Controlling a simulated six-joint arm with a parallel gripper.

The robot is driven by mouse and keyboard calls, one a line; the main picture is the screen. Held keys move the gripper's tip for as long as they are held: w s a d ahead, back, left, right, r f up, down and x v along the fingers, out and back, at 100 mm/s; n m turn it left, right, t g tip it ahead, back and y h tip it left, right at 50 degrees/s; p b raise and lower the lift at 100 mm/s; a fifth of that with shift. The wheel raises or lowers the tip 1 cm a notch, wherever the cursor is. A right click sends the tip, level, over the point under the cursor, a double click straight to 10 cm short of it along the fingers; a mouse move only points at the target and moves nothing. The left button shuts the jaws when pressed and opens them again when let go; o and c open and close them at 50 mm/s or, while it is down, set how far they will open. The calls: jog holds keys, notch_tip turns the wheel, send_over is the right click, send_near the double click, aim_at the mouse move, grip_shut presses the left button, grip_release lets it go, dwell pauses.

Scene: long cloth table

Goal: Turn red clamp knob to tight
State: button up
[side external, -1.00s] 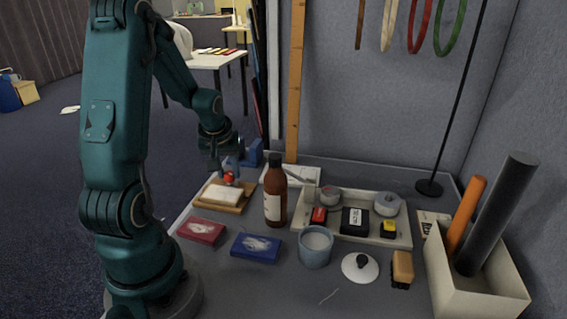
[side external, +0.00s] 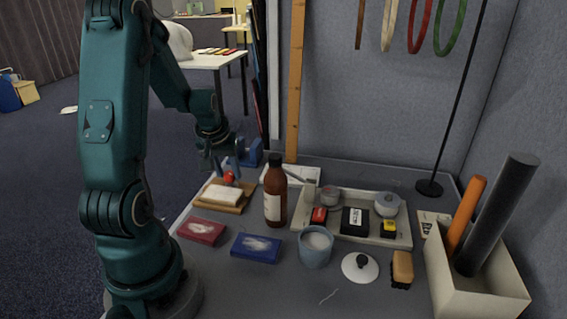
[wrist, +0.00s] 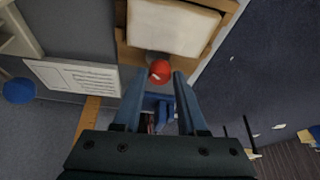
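The red clamp knob (side external: 228,178) is a small round ball beside the wooden tray at the back left of the table. In the wrist view the red knob (wrist: 160,70) lies in line with the gap between my fingertips. My gripper (side external: 222,162) is just above the knob in the side view, fingers pointing down. In the wrist view my gripper (wrist: 159,80) is open, with clear space on both sides of the knob. The blue clamp body (side external: 249,154) shows behind the gripper. The clamp's tightness cannot be told.
A wooden tray (side external: 236,207) with a white block (side external: 222,194) stands in front of the knob. A brown bottle (side external: 275,197) stands to its right. Red (side external: 201,231) and blue (side external: 255,248) boxes and a grey-blue cup (side external: 315,246) lie nearer the front.

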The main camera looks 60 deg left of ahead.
jog(key=shift+o, duration=0.9)
jog(key=shift+r, duration=0.15)
jog(key=shift+v, duration=2.45)
